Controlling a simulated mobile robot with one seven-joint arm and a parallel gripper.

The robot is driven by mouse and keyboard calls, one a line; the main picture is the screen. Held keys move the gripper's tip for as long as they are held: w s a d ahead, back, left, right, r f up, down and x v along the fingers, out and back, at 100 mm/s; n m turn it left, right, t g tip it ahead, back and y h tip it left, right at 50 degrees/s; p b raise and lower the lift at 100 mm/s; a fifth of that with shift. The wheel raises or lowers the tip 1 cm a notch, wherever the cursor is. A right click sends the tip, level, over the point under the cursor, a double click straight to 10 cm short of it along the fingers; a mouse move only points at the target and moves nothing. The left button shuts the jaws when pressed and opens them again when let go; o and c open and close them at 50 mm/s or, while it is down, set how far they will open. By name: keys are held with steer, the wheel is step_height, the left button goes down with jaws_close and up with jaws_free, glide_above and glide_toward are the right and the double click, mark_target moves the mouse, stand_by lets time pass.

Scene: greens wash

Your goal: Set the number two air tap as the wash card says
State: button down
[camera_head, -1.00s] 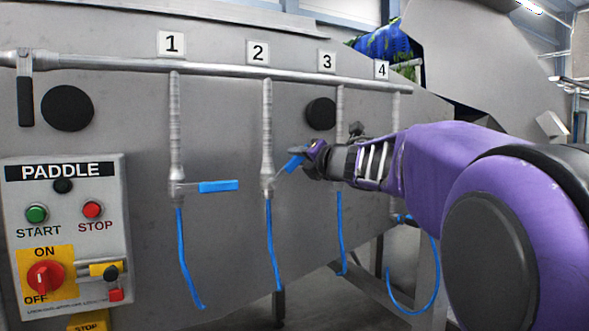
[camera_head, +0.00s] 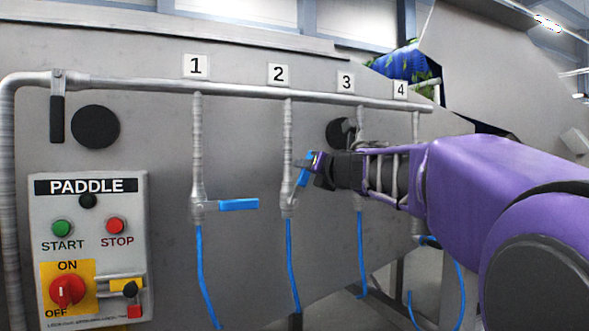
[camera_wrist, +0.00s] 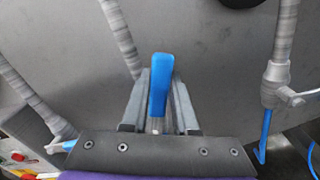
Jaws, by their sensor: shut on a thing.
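The number two air tap (camera_head: 289,203) sits on the pipe drop under the "2" label (camera_head: 278,75). Its blue lever (camera_head: 303,175) points steeply up and slightly right. My gripper (camera_head: 312,164) is shut on this lever near its upper end. In the wrist view the blue lever (camera_wrist: 161,85) stands between the two grey fingers of my gripper (camera_wrist: 160,100). The wash card is not seen in these views.
The number one tap's blue lever (camera_head: 239,204) lies level, pointing right. Tap three's drop (camera_head: 360,190) is close behind my gripper, partly hidden. A paddle control box (camera_head: 91,250) is at the lower left. Blue hoses (camera_head: 293,265) hang below the taps.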

steer(key=c, duration=0.7)
jaws_free()
